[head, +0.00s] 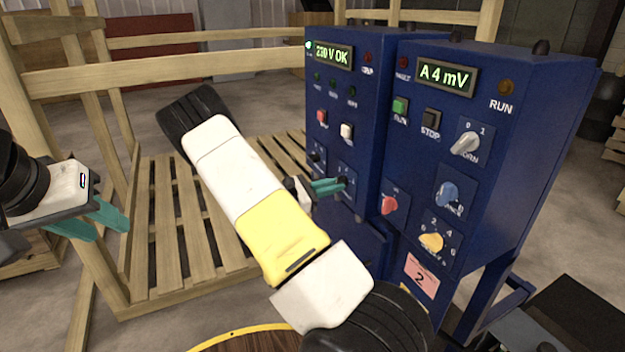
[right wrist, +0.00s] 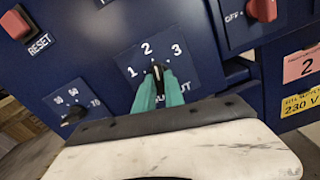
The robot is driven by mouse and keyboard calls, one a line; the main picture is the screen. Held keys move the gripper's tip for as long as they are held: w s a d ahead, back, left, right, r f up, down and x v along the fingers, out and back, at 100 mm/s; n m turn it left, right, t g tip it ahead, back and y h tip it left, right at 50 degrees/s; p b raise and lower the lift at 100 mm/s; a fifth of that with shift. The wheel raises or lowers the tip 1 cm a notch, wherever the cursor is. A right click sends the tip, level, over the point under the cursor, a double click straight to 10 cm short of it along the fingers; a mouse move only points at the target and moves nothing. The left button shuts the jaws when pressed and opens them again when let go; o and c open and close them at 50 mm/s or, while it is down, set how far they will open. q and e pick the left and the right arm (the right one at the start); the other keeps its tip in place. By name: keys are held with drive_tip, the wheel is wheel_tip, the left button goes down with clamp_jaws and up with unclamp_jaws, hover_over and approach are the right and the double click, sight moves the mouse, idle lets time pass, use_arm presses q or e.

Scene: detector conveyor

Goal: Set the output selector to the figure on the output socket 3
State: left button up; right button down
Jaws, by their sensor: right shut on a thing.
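The output selector (right wrist: 158,78) is a small black knob on a blue plate marked 1, 2 and 3, low on the left blue cabinet. Its pointer is up, close to the figure 2. My right gripper (right wrist: 158,90) is shut on this knob, with one teal finger on either side. In the head view my right gripper (head: 335,186) reaches the cabinet front from the left. My left gripper (head: 98,222) hangs at the far left, fingers apart and empty. I cannot make out output socket 3 for certain. A pink label with a 2 (right wrist: 303,64) is at the right.
A second small dial (right wrist: 75,114) sits left of the selector plate, close to my right gripper. A red switch marked OFF (right wrist: 262,9) is at the upper right. The right cabinet (head: 530,130) carries several knobs. A wooden pallet (head: 165,255) and rails stand at left.

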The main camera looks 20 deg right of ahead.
drive_tip(key=m, duration=0.9)
drive_tip(key=shift+w, duration=0.1)
drive_tip(key=shift+m, duration=0.3)
idle(0.4)
drive_tip(key=c, duration=1.4)
unclamp_jaws()
drive_tip(key=shift+c, duration=0.2)
drive_tip(key=a, duration=0.8)
drive_tip(key=shift+s, duration=0.3)
